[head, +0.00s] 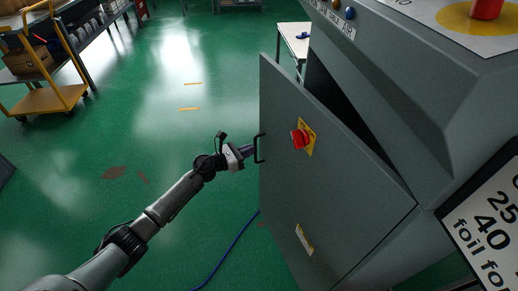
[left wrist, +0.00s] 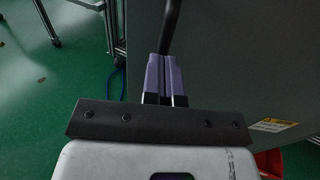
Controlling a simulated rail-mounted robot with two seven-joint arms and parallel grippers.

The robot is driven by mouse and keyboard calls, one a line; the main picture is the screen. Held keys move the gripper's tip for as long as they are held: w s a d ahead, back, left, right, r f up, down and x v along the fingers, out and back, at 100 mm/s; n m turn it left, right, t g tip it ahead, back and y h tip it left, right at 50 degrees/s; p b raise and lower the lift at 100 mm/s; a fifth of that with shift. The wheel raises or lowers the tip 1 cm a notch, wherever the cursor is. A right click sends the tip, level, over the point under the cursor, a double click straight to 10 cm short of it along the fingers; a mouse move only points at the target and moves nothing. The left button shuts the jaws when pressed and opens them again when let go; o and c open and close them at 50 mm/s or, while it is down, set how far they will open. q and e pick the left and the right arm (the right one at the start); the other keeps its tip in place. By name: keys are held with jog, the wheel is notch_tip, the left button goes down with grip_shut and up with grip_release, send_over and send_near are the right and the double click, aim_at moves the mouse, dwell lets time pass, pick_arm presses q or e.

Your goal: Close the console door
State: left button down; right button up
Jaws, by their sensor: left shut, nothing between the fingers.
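The grey console door (head: 335,190) stands partly open from the console (head: 430,110), with a dark gap behind its top edge. Its black handle (head: 261,148) is near the free left edge. The door bears a red knob (head: 299,139) on a yellow plate. My left gripper (head: 250,150) is at the handle. In the left wrist view its purple fingers (left wrist: 163,65) are shut together with nothing between them, right by the dark handle bar (left wrist: 170,25). I cannot tell whether they touch it. My right gripper is not in view.
A sign with large numbers (head: 490,220) stands at the right. A blue hose (head: 228,250) lies on the green floor below the door. A yellow cart (head: 50,90) and bench are far left. A white table (head: 293,40) stands behind the door. The floor left of the door is mostly clear.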

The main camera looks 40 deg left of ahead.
aim_at(257, 162)
pick_arm(q)
jog(key=x, duration=0.1)
jog(key=b+x, duration=0.1)
jog(key=x, duration=0.1)
jog(key=shift+d+f, duration=0.2)
jog(key=shift+d, duration=0.05)
jog(key=shift+w+d+r, duration=0.1)
jog(key=shift+w+r, duration=0.05)
jog(key=shift+w, duration=0.45)
